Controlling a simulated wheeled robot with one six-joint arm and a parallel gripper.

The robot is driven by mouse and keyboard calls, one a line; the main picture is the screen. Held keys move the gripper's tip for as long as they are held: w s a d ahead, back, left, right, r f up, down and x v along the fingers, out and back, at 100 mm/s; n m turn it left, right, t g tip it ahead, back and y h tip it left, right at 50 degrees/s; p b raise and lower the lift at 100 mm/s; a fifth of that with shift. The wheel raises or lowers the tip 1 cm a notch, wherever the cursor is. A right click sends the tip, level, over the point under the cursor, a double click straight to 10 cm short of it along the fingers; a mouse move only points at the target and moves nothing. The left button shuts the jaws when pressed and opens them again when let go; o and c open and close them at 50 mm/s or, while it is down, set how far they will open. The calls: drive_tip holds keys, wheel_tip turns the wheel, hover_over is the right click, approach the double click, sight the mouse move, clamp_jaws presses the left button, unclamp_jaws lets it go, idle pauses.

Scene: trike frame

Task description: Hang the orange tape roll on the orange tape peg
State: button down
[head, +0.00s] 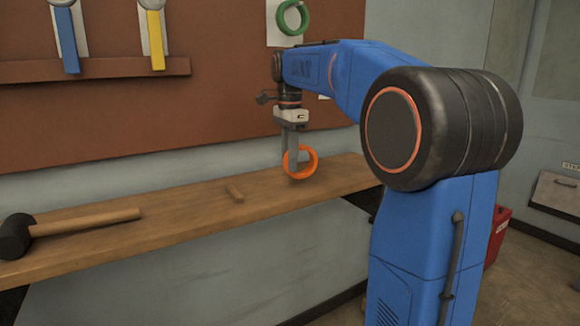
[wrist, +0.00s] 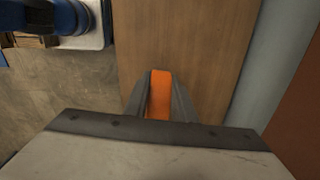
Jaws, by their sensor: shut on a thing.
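The orange tape roll (head: 312,162) is a ring standing upright in my gripper (head: 292,160) in the head view, just above the right part of the wooden shelf. From the head view I cannot tell whether it touches the wood. My gripper points down and is shut on the roll. In the wrist view the orange roll (wrist: 160,95) shows edge-on between the two fingers (wrist: 160,90). I cannot make out an orange tape peg; part of the board is hidden behind my arm.
The brown board (head: 220,90) bears a green roll (head: 292,17), a blue-handled tool (head: 67,40) and a yellow-handled tool (head: 156,40). A red bin (head: 498,235) stands at right.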

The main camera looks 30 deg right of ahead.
drive_tip(key=shift+f, duration=1.05)
drive_tip(key=shift+f, duration=0.2)
drive_tip(key=c, duration=1.5)
unclamp_jaws()
drive_tip(key=shift+r, duration=0.1)
drive_tip(key=shift+w+a+r, duration=0.1)
drive_tip(key=shift+w+r, duration=0.05)
drive_tip(key=shift+r, duration=4.2)
drive_tip(key=shift+w+r, duration=0.1)
drive_tip(key=shift+r, duration=4.2)
